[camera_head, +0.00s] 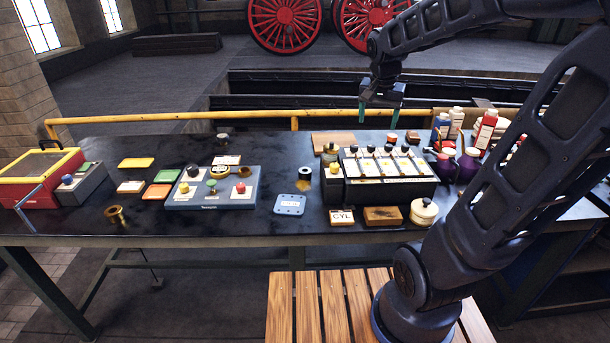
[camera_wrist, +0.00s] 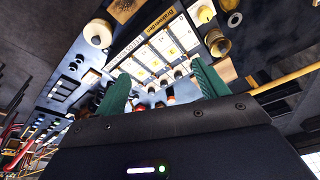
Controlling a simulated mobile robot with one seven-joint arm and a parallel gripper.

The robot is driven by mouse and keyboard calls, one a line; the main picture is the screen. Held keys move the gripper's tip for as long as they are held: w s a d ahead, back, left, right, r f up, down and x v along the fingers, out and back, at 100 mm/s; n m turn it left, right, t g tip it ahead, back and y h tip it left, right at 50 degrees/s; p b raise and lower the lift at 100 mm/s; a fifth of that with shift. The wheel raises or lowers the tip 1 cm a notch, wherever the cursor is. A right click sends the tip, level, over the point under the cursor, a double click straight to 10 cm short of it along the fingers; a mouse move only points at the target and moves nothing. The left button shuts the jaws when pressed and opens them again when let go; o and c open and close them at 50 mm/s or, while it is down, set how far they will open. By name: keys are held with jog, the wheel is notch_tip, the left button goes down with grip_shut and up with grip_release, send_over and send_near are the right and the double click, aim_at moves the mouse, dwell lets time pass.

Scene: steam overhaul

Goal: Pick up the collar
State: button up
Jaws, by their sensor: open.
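A brass flanged piece (camera_head: 116,215), which looks most like a collar, stands on the dark table near its front left. A dark round piece with a pale ring (camera_head: 222,139) stands at the table's back edge; I cannot tell for sure which one is the collar. My gripper (camera_head: 380,112) hangs above the back right of the table, with its two green fingers apart and nothing between them. It is far to the right of the brass piece. In the wrist view my open gripper (camera_wrist: 160,75) has the panel box beyond it, and the brass piece is not visible there.
The panel box (camera_head: 388,188) with several white plates stands under my gripper's side. A blue-grey tray (camera_head: 213,203) with knobs lies mid-table. A red and yellow box (camera_head: 38,183) is at left. Bottles (camera_head: 485,130) crowd the right. A yellow rail (camera_head: 200,117) runs behind.

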jog(key=w+a+f+m, duration=0.25)
jog(key=w+a, duration=0.25)
jog(key=w, duration=0.3)
jog(key=m+g+h, duration=0.1)
jog(key=m+h, duration=0.3)
jog(key=m, duration=0.3)
send_near(304, 168)
jog(key=d+f, duration=0.1)
jog(key=s+d+f, duration=0.1)
jog(key=shift+d+f, duration=0.1)
jog(key=shift+f, duration=0.25)
jog(key=shift+a+x, duration=0.15)
jog(key=shift+x, duration=1.15)
jog(key=shift+a+x, duration=0.15)
jog(key=shift+x, duration=1.15)
jog(key=shift+s+f, duration=0.15)
jog(key=shift+s, duration=0.05)
jog(key=shift+y, duration=0.3)
jog(key=c, duration=1.4)
